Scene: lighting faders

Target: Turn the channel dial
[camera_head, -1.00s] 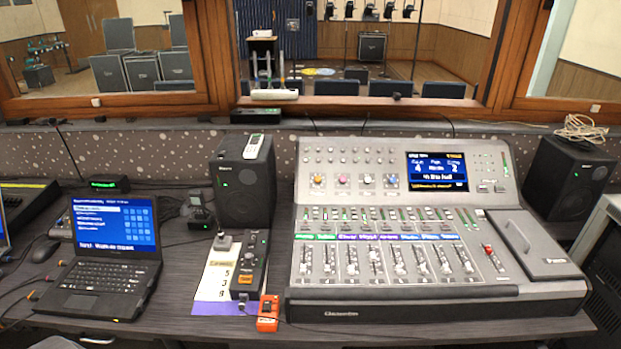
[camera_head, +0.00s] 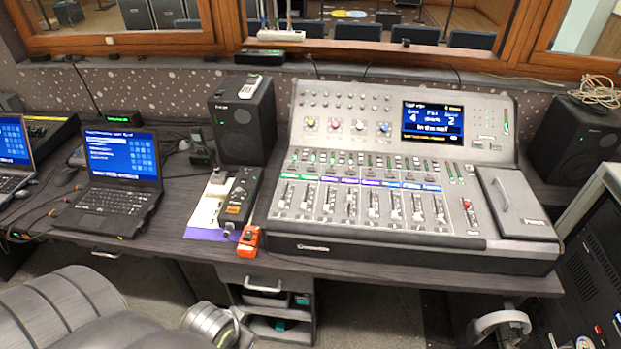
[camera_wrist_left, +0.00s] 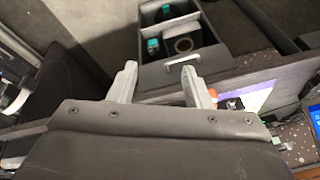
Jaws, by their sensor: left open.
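A black control box (camera_head: 238,200) lies on the desk left of the mixing console (camera_head: 405,245), with a small dark knob (camera_head: 227,229) at its near end. I cannot tell for sure if this knob is the channel dial. A number card (camera_head: 207,212) lies left of the box. My left gripper (camera_wrist_left: 160,78) is open and empty in the left wrist view, with an open drawer beyond its fingers. In the head view my left arm is low at the front left. My right gripper is out of view.
An orange device (camera_head: 248,241) sits at the desk's front edge near the box. A laptop (camera_head: 112,185) stands left, a speaker (camera_head: 243,125) behind. An open drawer unit (camera_head: 268,310) is under the desk. A rack (camera_head: 590,275) stands right.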

